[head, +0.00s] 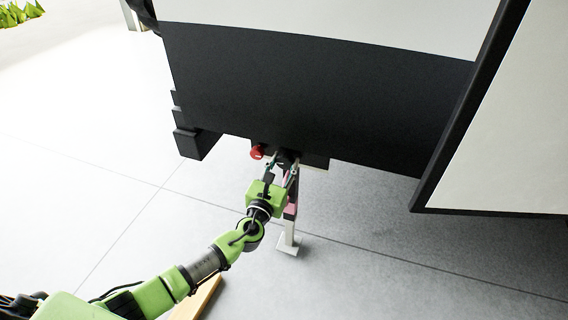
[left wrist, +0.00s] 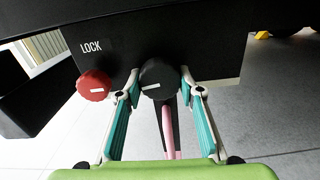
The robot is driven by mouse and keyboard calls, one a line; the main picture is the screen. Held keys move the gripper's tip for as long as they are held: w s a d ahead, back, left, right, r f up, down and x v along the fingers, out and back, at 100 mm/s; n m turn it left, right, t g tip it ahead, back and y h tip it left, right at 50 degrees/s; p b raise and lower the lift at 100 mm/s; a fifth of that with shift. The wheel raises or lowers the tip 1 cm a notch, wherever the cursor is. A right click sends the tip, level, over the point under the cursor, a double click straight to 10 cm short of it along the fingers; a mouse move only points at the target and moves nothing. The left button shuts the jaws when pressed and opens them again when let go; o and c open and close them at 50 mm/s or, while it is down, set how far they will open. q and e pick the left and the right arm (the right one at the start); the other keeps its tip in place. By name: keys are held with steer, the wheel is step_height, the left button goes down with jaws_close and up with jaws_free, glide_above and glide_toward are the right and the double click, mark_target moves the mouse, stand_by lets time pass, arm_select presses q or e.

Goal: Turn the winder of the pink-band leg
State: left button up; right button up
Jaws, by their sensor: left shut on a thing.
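The black winder knob (left wrist: 158,76) sits on the dark chassis panel, with a short white mark near its lower edge. My left gripper (left wrist: 159,88) is shut on this knob, one finger on each side of it. In the head view my left gripper (head: 281,166) reaches up to the chassis underside and partly hides the winder. The leg (head: 289,243) stands below and behind it, with its foot at the floor. Its pink band (head: 291,210) shows beside the gripper, and pink also shows between the fingers (left wrist: 168,135). My right gripper is not in view.
A red knob (left wrist: 94,85) under the word LOCK is just left of the winder, close to my left finger. The dark caravan body (head: 310,100) hangs above. A wooden piece (head: 198,302) lies near my forearm. Grey floor at left is clear.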

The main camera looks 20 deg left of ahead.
arm_select(q)
steer(key=shift+n, duration=0.3)
steer(key=shift+f+n+b, duration=0.1)
steer(key=shift+n+b, duration=0.55)
steer(key=shift+n, duration=0.15)
steer(key=n+b, duration=0.2)
steer(key=n, duration=0.2)
steer(key=shift+d+n, duration=0.15)
steer(key=shift+n, duration=0.15)
steer(key=n+b, duration=0.1)
steer(key=n, duration=0.4)
steer(key=shift+d, duration=0.1)
steer(key=shift+r+n+b, duration=0.25)
steer(key=shift+n+b, duration=0.05)
steer(key=shift+n, duration=0.8)
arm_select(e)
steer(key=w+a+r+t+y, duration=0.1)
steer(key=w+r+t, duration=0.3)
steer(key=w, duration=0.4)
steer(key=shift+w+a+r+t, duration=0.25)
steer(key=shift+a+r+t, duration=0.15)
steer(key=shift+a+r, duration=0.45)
